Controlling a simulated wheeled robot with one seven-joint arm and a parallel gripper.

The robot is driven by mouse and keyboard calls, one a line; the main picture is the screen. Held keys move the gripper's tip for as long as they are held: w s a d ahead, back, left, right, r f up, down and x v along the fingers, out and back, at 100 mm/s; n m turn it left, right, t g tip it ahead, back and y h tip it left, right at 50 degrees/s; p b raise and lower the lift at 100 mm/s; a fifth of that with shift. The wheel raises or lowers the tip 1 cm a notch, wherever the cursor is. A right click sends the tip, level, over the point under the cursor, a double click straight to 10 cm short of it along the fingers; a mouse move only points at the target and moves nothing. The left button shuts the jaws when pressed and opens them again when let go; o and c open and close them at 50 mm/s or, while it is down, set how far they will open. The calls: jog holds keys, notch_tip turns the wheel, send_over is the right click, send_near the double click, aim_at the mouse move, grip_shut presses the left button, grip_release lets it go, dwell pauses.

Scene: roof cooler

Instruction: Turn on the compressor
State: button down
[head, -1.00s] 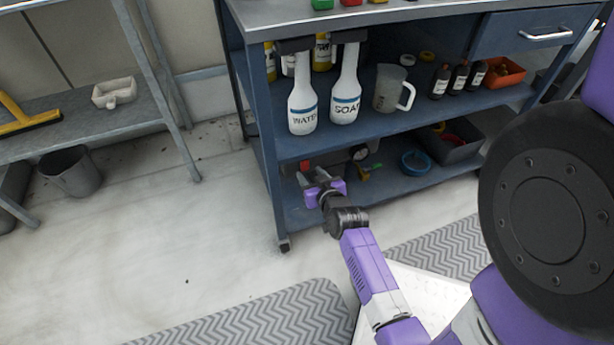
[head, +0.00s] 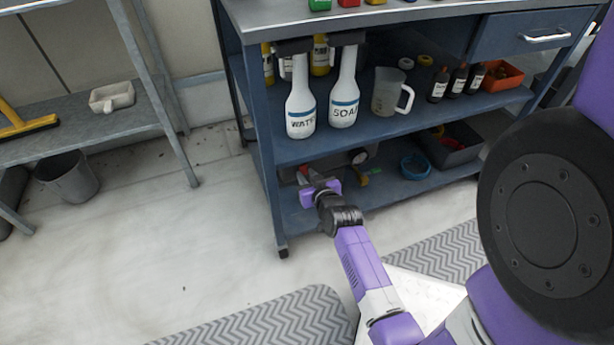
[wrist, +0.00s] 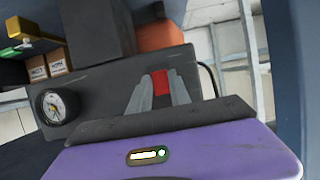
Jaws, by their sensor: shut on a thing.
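The compressor is a dark grey box on the cart's lower shelf, showing in the wrist view (wrist: 98,98) with a round white gauge (wrist: 54,106) on its face. In the head view the compressor (head: 338,160) is partly hidden behind my gripper. A small red switch (wrist: 160,82) sits on the face, between my fingertips. My gripper (wrist: 160,88) is shut on the red switch, with both grey fingers against its sides. It also shows in the head view (head: 306,174), reaching in at the lower shelf. The switch's exact position is hard to tell.
The blue cart's middle shelf (head: 365,130) is just above my gripper and holds the WATER bottle (head: 300,110), the SOAP bottle (head: 344,100) and a jug (head: 388,92). A blue tape roll (head: 415,167) and a dark bin (head: 453,150) lie right on the lower shelf.

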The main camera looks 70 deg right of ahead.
jog(key=shift+w+a+f+t+h+b, duration=0.1)
jog(key=shift+f+t+h+b, duration=0.45)
jog(key=shift+b, duration=0.55)
jog(key=shift+r+t+h, duration=0.1)
jog(key=shift+t+h, duration=0.15)
jog(key=c, duration=1.2)
grip_release()
